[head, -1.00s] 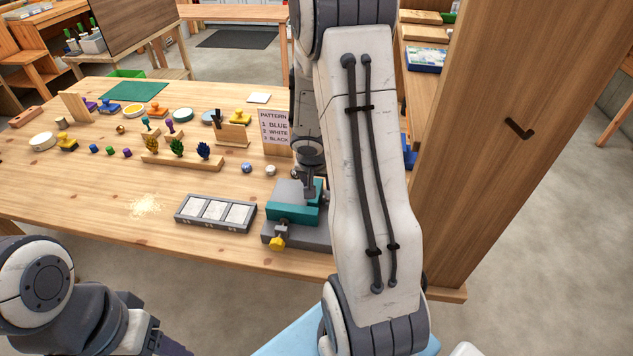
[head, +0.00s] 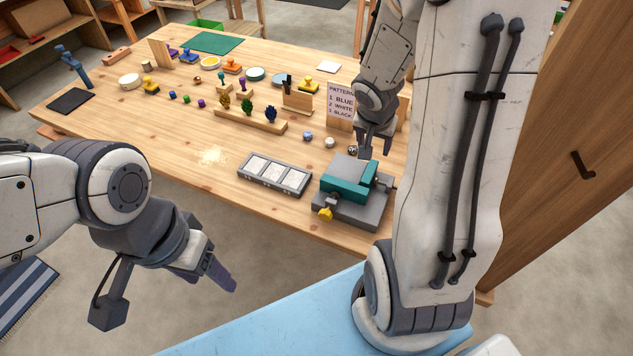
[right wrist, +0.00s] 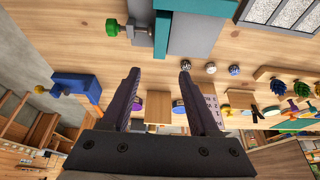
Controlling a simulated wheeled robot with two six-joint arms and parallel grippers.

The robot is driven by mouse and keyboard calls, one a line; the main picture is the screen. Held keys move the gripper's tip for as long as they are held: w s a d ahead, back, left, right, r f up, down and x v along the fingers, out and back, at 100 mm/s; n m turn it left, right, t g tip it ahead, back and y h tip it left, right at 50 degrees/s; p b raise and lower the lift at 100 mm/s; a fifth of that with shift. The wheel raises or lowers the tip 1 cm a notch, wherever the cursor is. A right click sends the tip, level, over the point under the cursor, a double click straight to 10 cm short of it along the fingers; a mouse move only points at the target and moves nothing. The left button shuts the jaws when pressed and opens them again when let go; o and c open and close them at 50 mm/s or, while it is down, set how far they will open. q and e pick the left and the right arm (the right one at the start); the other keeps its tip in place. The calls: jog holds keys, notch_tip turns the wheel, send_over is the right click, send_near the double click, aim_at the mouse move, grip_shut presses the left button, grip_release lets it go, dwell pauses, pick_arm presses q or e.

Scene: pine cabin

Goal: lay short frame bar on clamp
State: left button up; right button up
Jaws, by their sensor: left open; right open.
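The clamp, a teal and grey vise (head: 345,187) with a yellow knob, stands at the table's front edge; its teal part (right wrist: 162,35) shows at the top of the right wrist view. My right gripper (head: 375,148) is open and empty, pointing down just behind and above the clamp. Its two dark fingers (right wrist: 160,72) are apart in the right wrist view, with a wooden block (right wrist: 158,107) seen beyond the gap. My left gripper (head: 222,277) is open and empty, in front of the table. I cannot pick out the short frame bar with certainty.
A grey tray with three pale panels (head: 249,175) lies left of the clamp. A pattern sign (head: 341,104) stands behind it. A wooden rack (head: 238,119) and several small beads and stamps lie further back. A blue piece (right wrist: 75,85) shows left in the wrist view. The front-left tabletop is mostly clear.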

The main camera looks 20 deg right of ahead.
jog(key=s+a+r+n+y, duration=0.1)
jog(key=a+r+n, duration=0.15)
jog(key=a, duration=0.35)
jog(key=s+a+r+n, duration=0.1)
jog(key=a+n, duration=0.2)
jog(key=a, duration=0.3)
jog(key=s+a+r+n+y, duration=0.1)
jog(key=s+a+n, duration=0.15)
jog(key=a, duration=0.35)
jog(key=s+a+r+n+g+y, duration=0.2)
jog(key=s+a+r+n, duration=0.1)
jog(key=s+a+n, duration=0.6)
jog(key=s+a, duration=0.3)
jog(key=s, duration=0.1)
jog(key=shift+s+a+g, duration=0.35)
jog(key=shift+s+g, duration=0.05)
